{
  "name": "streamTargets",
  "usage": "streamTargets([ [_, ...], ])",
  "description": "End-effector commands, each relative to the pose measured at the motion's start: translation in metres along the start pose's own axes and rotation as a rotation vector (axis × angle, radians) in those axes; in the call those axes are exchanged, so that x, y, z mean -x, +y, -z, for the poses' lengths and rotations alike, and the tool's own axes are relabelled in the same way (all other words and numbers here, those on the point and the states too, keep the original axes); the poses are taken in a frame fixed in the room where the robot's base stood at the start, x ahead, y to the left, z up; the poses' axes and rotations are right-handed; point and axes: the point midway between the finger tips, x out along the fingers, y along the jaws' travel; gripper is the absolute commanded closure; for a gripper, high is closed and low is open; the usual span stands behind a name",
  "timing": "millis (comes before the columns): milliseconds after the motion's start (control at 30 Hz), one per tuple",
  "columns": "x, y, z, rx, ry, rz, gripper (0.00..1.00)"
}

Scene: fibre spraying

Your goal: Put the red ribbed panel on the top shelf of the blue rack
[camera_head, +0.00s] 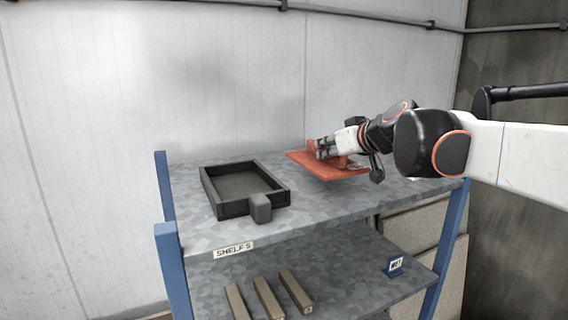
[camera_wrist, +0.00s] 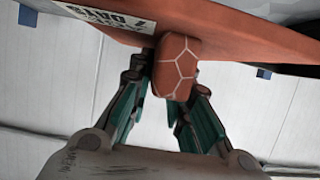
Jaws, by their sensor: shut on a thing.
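The red panel (camera_head: 322,170) is at the right part of the top shelf (camera_head: 300,207) of the blue rack (camera_head: 170,265). It looks roughly level, and I cannot tell whether it rests on the shelf or is just above it. My gripper (camera_head: 322,148) reaches in from the right and is shut on the panel's raised handle. In the wrist view, the fingers of my gripper (camera_wrist: 172,92) close around the red handle block (camera_wrist: 176,68), and the panel (camera_wrist: 235,30) spans the top of the picture. A printed label shows on the panel. Its ribs are not clear.
A dark open tray (camera_head: 212,193) with a grey block at its front corner stands left of the panel. A white wall is behind the rack. Bare shelf lies in front of the panel.

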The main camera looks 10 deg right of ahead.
Motion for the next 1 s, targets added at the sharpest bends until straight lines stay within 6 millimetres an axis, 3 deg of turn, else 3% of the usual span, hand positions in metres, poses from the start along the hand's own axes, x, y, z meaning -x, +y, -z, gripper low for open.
streamTargets([
  [300, -0.006, 0.000, -0.013, -0.001, 0.001, -0.001, 1.00],
  [600, -0.018, 0.000, -0.041, -0.001, 0.001, -0.001, 1.00],
  [1000, -0.019, 0.000, -0.046, -0.001, 0.001, -0.001, 1.00],
])
